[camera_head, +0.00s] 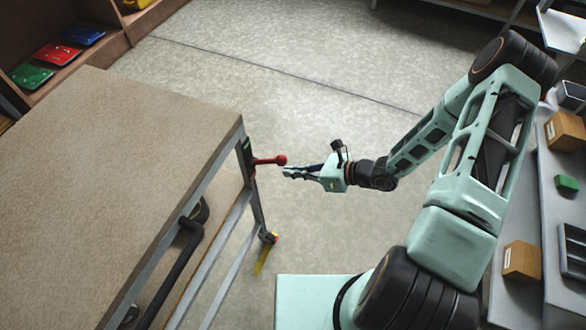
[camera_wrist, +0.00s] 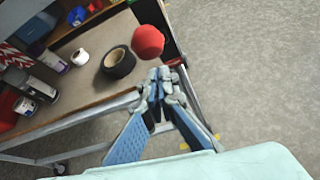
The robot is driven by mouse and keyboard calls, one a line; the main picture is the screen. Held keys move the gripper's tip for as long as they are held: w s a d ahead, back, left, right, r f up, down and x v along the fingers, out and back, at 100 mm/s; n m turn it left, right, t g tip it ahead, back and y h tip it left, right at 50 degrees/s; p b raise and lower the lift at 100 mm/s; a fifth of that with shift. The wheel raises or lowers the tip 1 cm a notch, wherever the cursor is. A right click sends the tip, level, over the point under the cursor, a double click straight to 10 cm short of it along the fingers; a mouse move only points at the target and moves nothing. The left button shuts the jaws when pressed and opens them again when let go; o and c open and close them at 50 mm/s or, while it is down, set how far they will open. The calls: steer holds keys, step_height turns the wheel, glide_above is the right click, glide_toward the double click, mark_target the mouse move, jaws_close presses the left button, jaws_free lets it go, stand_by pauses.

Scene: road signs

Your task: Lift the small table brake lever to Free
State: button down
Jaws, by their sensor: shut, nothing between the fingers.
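The brake lever (camera_head: 268,161) is a red rod with a red ball knob. My gripper (camera_head: 287,172) is shut and empty, just right of and slightly below the knob in the head view. In the wrist view the red knob (camera_wrist: 148,41) shows just beyond the shut fingertips (camera_wrist: 159,80). Whether they touch is unclear.
A black handle (camera_head: 178,265) and a table leg with a caster (camera_head: 268,237) are close by. The wrist view shows a black roll (camera_wrist: 117,63), a white roll (camera_wrist: 80,57) and cans (camera_wrist: 28,85) on a shelf. Open floor (camera_head: 300,90) lies beyond my gripper.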

steer(key=shift+w+a+r+p, duration=0.1)
steer(key=shift+a+r+p, duration=0.15)
steer(key=shift+r, duration=0.25)
steer(key=shift+w+a+r+p, duration=0.1)
steer(key=shift+r+p, duration=0.2)
steer(key=shift+r, duration=0.15)
steer(key=shift+w+a+r, duration=0.1)
steer(key=shift+a+r, duration=0.05)
steer(key=shift+r, duration=0.05)
steer(key=shift+f, duration=0.1)
step_height(320, 180, down, 4)
steer(key=s+d+b, duration=0.1)
steer(key=d+b, duration=0.1)
steer(key=b, duration=0.2)
steer(key=r+v, duration=0.1)
steer(key=v, duration=0.8)
steer(key=shift+s+a, duration=0.2)
steer(key=shift+a, duration=0.1)
